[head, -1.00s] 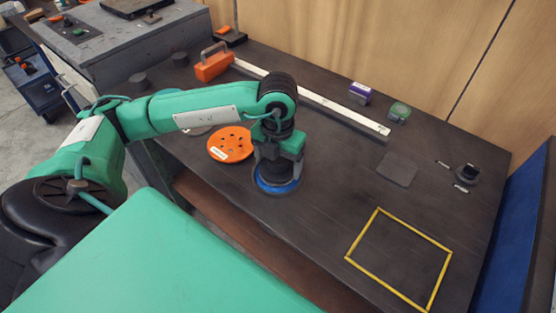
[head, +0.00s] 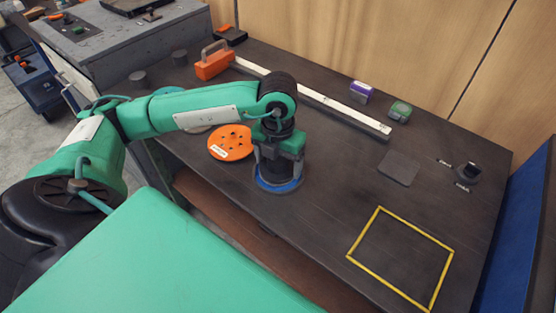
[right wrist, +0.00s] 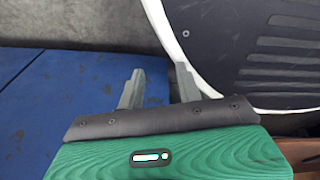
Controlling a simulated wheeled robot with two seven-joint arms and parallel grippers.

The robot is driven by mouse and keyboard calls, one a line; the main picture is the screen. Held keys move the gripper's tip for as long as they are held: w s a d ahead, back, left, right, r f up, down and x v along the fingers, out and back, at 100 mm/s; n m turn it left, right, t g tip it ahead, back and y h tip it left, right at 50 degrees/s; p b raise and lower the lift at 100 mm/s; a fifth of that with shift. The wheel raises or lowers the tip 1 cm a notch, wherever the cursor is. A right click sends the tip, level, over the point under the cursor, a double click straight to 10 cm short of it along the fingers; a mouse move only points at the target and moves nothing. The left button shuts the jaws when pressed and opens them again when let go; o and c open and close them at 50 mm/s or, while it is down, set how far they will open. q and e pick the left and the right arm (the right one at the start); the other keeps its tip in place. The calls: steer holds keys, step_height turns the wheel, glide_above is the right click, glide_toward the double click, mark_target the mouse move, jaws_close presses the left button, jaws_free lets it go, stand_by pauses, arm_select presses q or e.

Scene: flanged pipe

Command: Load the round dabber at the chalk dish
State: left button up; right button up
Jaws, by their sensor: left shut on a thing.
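My left gripper (head: 276,157) points down at the middle of the table, shut on the round dabber (head: 277,174), a dark, squat cylinder mostly hidden by the gripper. Directly below it is the chalk dish (head: 290,188), a round shape with blue showing around the dabber's lower end. I cannot tell whether the dabber touches the chalk. In the right wrist view my right gripper (right wrist: 160,85) is open, with its two grey fingers apart and nothing between them.
A yellow square outline (head: 402,257) is at front right. A grey pad (head: 399,168), a white-topped rail (head: 330,102), a purple box (head: 360,91) and a green-topped block (head: 400,110) lie beyond. The table between dish and outline is clear.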

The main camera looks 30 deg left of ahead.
arm_select(q)
steer(key=shift+s+a+f+b, duration=0.15)
steer(key=shift+f+b, duration=0.25)
steer(key=shift+f, duration=0.05)
